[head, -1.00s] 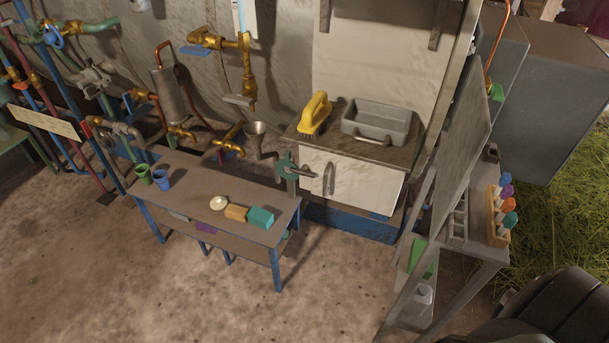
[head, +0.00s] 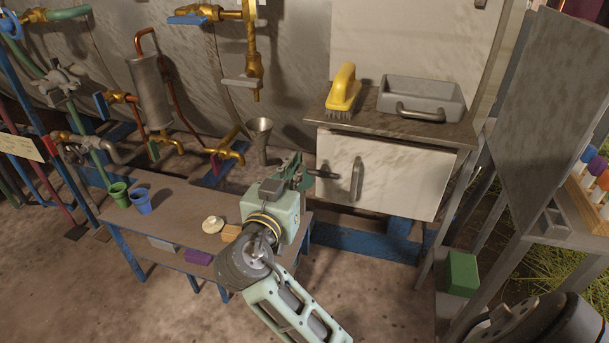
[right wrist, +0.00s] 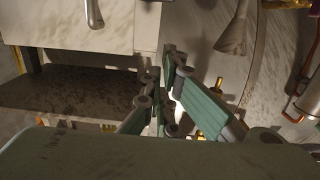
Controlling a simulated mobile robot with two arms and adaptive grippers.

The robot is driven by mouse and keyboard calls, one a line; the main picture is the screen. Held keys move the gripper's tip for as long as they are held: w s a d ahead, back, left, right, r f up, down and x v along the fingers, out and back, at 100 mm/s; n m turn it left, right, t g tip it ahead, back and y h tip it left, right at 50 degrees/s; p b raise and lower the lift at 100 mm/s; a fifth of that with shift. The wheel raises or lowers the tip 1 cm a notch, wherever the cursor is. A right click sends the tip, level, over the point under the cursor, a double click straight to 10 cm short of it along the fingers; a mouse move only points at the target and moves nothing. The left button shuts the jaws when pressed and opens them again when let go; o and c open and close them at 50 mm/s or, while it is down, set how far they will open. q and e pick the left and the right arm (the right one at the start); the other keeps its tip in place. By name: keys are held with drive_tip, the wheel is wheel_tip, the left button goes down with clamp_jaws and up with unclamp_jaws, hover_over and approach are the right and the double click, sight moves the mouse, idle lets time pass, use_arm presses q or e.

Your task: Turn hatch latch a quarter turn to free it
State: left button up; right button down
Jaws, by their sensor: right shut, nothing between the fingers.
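My left gripper is not in view.
A low bench (head: 180,210) with green and blue cups (head: 141,200) stands at the left, partly under my right arm. A funnel (head: 260,138) stands behind the gripper. A yellow brush (head: 344,88) and grey tray (head: 432,98) sit above the door. A panel stands at the right.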

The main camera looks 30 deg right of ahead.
drive_tip(key=b, duration=0.1)
hover_over(323, 172)
drive_tip(key=a, duration=0.4)
wheel_tip(323, 172, down, 4)
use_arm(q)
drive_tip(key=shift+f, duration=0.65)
use_arm(e)
drive_tip(key=shift+w+f, duration=0.2)
drive_tip(key=shift+w, duration=0.25)
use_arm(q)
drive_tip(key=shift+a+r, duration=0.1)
use_arm(e)
drive_tip(key=shift+d, duration=0.1)
